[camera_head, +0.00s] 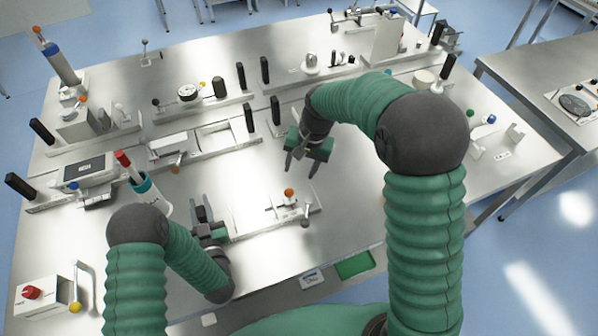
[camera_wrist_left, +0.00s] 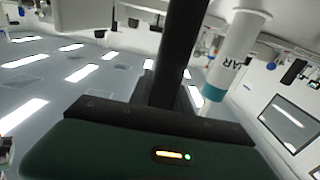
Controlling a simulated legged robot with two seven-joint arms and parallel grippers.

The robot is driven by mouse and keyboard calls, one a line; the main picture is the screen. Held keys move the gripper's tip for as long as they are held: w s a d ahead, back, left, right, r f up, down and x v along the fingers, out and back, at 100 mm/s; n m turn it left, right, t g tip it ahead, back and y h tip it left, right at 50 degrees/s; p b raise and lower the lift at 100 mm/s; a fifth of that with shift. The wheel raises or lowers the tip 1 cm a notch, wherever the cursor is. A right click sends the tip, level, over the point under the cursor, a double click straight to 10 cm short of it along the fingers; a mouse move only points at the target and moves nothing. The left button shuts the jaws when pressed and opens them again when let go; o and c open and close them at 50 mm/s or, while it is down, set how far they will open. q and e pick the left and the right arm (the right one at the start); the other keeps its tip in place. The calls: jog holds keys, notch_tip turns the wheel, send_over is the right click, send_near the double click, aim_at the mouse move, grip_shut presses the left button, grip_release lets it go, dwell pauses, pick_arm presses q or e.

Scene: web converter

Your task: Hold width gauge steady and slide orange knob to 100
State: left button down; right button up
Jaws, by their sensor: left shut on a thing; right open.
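The width gauge (camera_head: 262,222) is a flat metal strip lying on the steel table near its front edge. Its orange knob (camera_head: 289,193) stands upright toward the right part of the strip. My left gripper (camera_head: 208,213) is at the gauge's left end and is shut on it; the exact contact is hard to see. In the left wrist view a dark finger (camera_wrist_left: 182,55) shows, but the gauge is not visible there. My right gripper (camera_head: 301,168) is open and empty, pointing down, just behind and slightly right of the orange knob, apart from it. Scale numbers are too small to read.
Rails with black posts (camera_head: 250,118) lie behind. A white box with a red knob (camera_head: 40,298) is at front left.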

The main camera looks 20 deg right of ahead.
aim_at(204, 221)
pick_arm(q)
jog(key=shift+f, duration=0.25)
dwell(0.6)
jog(key=c, duration=1.5)
grip_release()
jog(key=o, duration=0.4)
jog(key=shift+w+r, duration=0.1)
jog(key=shift+w, duration=0.1)
jog(key=shift+s+r, duration=0.1)
jog(key=shift+s, duration=0.05)
jog(key=s, duration=0.6)
jog(key=shift+s, duration=0.65)
